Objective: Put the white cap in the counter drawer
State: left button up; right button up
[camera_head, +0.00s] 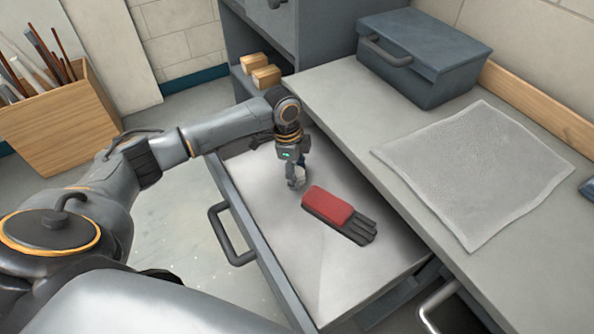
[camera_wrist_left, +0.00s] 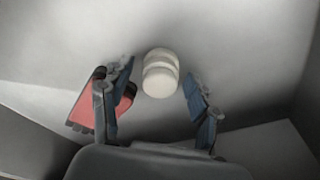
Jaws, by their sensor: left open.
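The white cap (camera_wrist_left: 160,73) lies on the drawer floor, between and just beyond the fingertips in the left wrist view. In the head view the cap (camera_head: 297,181) shows only in part below my left gripper. My left gripper (camera_head: 298,172) points down into the open drawer with its fingers apart. In the left wrist view my left gripper (camera_wrist_left: 158,88) has a finger on each side of the cap, with gaps visible. The counter drawer (camera_head: 262,262) is pulled out from under the counter. My right gripper is not in view.
A red and black glove (camera_head: 330,208) lies in the drawer beside the cap. The counter (camera_head: 345,124) holds a grey cloth (camera_head: 475,170) and a blue-grey toolbox (camera_head: 425,55). A wooden box of tools (camera_head: 60,125) stands at left. Small cartons (camera_head: 265,75) sit on a shelf behind.

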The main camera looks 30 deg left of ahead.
pick_arm(q)
notch_tip(320, 180, up, 12)
jog(key=a, duration=0.1)
jog(key=shift+s+a+p, duration=0.25)
jog(key=shift+a+p, duration=0.1)
jog(key=shift+r, duration=0.1)
